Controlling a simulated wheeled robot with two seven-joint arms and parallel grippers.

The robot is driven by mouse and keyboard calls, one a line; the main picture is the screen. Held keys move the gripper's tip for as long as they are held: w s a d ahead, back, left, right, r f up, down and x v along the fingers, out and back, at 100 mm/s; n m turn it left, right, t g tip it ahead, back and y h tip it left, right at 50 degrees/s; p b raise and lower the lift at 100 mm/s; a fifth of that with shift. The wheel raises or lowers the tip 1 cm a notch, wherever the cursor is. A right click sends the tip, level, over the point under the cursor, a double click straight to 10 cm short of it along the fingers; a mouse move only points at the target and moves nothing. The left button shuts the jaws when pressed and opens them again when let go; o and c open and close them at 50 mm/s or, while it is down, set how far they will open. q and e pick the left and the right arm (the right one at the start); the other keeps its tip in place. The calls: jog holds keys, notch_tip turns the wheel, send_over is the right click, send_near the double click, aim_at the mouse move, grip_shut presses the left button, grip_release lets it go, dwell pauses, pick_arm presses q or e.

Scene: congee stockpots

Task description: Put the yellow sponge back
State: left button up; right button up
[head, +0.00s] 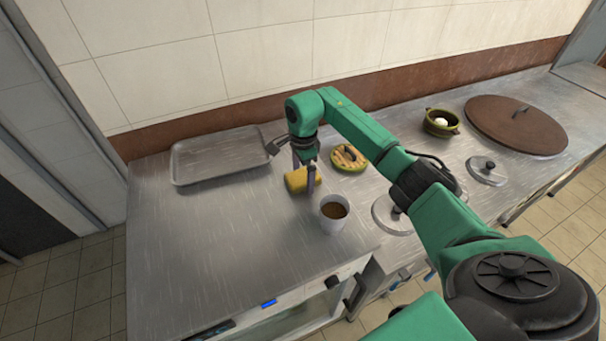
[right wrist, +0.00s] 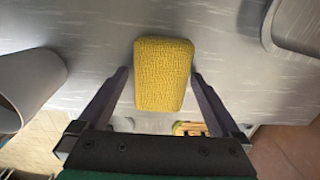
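The yellow sponge (head: 297,181) lies on the steel counter, between the metal tray and the white cup in the head view. My right gripper (head: 304,178) is over it, pointing down. In the right wrist view, the sponge (right wrist: 163,73) sits between the two dark fingers of the gripper (right wrist: 160,76). My left gripper does not show.
An empty metal tray (head: 222,179) is at the back left. A white cup of brown liquid (head: 334,222) stands close to the sponge. A green dish (head: 347,167) is behind, and a green pot (head: 441,123) farther right. The counter's front left is clear.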

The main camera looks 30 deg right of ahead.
aim_at(303, 176)
jog(key=shift+r, duration=0.35)
notch_tip(303, 176, up, 12)
jog(key=b, duration=0.3)
jog(key=shift+f, duration=0.25)
jog(key=shift+r, duration=0.1)
